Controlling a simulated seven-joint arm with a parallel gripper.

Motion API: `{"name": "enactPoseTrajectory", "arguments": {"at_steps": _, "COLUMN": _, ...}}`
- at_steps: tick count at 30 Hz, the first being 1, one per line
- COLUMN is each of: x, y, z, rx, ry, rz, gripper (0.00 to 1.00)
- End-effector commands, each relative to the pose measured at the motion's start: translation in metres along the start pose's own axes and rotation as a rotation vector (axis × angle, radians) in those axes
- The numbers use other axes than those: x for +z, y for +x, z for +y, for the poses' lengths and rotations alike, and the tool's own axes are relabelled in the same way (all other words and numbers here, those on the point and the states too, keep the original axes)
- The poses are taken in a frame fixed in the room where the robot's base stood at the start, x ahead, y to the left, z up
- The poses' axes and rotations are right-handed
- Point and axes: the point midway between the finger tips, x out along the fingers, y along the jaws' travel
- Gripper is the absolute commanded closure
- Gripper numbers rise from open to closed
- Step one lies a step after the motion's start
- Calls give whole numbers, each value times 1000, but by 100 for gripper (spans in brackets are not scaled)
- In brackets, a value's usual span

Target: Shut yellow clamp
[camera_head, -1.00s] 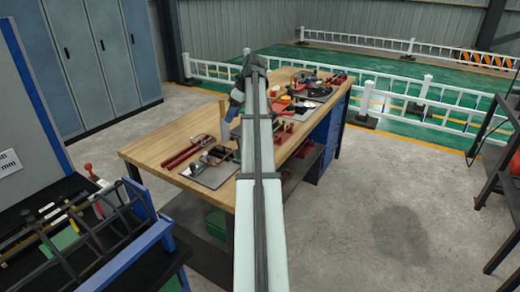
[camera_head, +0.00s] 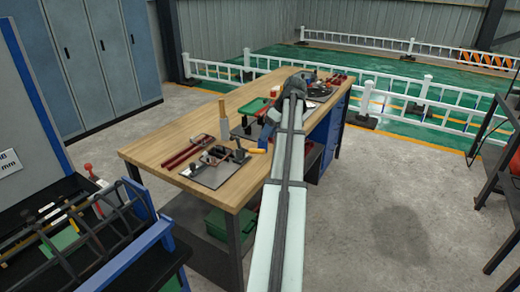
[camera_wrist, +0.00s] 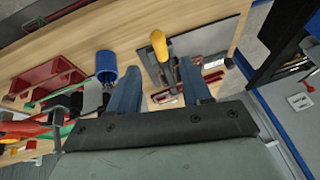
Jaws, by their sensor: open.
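The yellow clamp's handle (camera_head: 257,150) shows in the head view beside my arm, above the workbench's front part. In the wrist view the yellow grip (camera_wrist: 158,45) tops a dark metal lever that leads down between my fingers. The clamp stands on a grey plate (camera_wrist: 208,42). My gripper (camera_wrist: 158,85) is open, one blue-grey finger on each side of the lever; contact cannot be told. In the head view my gripper (camera_head: 266,135) is partly hidden by my arm. The clamp's base is partly covered by the fingers in the wrist view.
A blue cylinder (camera_wrist: 106,66) stands close left of my left finger. A red tray (camera_wrist: 48,78) lies farther left.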

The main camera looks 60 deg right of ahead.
Motion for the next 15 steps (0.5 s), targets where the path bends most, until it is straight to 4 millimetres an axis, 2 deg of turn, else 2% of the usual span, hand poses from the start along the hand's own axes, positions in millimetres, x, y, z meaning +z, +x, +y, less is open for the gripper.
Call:
{"name": "enactPoseTrajectory", "arguments": {"at_steps": 1, "x": 1, "y": 10, "z": -1, "rx": -1, "ry": 0, "rz": -1, "gripper": 52}}
{"name": "enactPoseTrajectory", "arguments": {"at_steps": 7, "x": 1, "y": 44, "z": -1, "rx": -1, "ry": 0, "rz": -1, "gripper": 52}}
{"name": "enactPoseTrajectory", "arguments": {"at_steps": 15, "x": 0, "y": 75, "z": 0, "rx": 0, "ry": 0, "rz": 0, "gripper": 52}}
